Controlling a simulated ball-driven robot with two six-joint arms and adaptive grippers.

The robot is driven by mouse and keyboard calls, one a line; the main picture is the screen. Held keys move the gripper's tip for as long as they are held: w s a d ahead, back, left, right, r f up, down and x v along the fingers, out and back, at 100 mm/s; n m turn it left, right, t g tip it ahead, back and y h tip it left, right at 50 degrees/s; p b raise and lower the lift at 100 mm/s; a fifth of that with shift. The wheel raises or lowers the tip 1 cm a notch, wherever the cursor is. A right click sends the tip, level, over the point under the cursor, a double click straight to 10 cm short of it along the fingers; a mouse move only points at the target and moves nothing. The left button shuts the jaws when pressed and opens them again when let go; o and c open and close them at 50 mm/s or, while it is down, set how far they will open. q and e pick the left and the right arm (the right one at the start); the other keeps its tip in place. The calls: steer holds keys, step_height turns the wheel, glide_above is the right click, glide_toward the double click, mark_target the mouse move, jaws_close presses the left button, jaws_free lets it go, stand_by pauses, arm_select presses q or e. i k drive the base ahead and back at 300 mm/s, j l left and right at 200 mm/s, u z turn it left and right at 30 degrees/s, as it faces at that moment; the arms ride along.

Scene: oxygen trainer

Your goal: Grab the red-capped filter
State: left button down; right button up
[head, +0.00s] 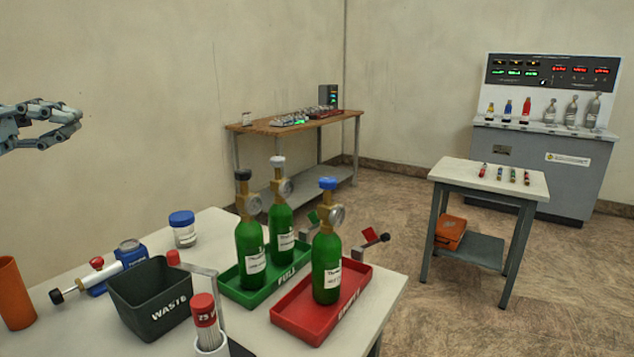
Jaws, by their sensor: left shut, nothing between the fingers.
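Several small filter-like cylinders with coloured bands lie on the white side table (456,173) at the right. The leftmost cylinder (482,170) looks red, but they are too small to tell their caps surely. On the grey console behind stands a small red bottle-shaped item (526,110), beside a blue and a yellow one. In front, a clear tube with a red top (205,322) stands in a holder on the near table. My left gripper (79,114) is at the upper left, shut and empty, in the air far from all of these. My right gripper is out of view.
The near table (382,308) holds green bottles in a green tray (238,288) and a red tray (282,316), a black waste bin (130,300) and a blue-lidded jar (184,232). A wooden bench (270,128) stands behind. Floor between the tables is clear.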

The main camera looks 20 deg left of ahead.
mark_target(203, 307)
steer(key=k+l, duration=0.25)
steer(key=l, duration=0.15)
steer(key=k+l, duration=0.25)
steer(key=l, duration=0.15)
steer(key=k+l, duration=0.25)
steer(key=l, duration=0.2)
steer(key=k+l, duration=0.3)
steer(key=l, duration=0.1)
